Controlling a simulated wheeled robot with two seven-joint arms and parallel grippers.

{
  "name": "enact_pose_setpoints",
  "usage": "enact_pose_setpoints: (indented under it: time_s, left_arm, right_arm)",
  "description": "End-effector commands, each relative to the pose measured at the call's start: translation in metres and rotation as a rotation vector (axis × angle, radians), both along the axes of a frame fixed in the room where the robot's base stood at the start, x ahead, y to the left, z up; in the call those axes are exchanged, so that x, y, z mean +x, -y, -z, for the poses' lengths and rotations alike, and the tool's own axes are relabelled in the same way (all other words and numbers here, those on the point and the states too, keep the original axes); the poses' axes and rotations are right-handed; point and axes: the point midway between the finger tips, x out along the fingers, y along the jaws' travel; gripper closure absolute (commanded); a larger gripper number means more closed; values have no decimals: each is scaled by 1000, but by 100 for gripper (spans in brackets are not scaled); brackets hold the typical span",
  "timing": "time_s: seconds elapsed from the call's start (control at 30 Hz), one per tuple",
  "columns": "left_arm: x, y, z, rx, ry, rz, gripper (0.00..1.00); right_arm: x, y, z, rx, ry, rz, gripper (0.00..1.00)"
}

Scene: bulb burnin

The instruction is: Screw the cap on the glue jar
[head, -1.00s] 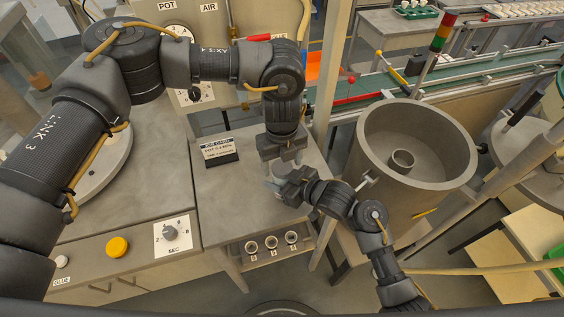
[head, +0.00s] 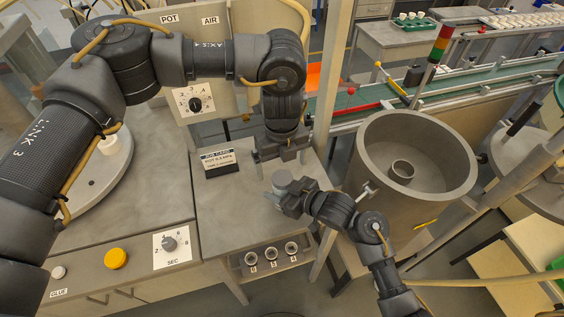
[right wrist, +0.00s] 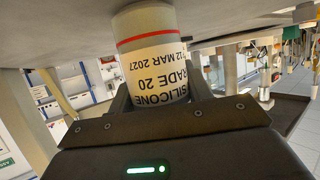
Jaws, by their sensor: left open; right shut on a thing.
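The glue jar (head: 282,181) stands on the grey bench, its round grey top showing in the head view. I cannot tell whether that top is the cap. In the right wrist view the jar (right wrist: 157,85) has a cream label reading SILICONE and a red band. My right gripper (head: 284,193) is shut around the jar from the front right; it also shows in the right wrist view (right wrist: 158,103). My left gripper (head: 281,154) is open, pointing down just behind the jar and apart from it, with nothing visible between its fingers.
A job card stand (head: 219,162) is left of the jar. A row of three round holders (head: 270,254) is at the bench front. A large grey drum (head: 420,160) stands to the right. A yellow button (head: 116,258) and SEC dial (head: 169,244) are at front left.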

Motion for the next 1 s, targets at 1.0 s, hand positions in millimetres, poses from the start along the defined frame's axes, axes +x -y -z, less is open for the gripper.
enact_pose_setpoints:
  time_s: [1.0]
  left_arm:
    - [1, -1, -120, 0, 0, 0, 5]
  right_arm:
    - [0, 0, 1, -2, -3, 0, 100]
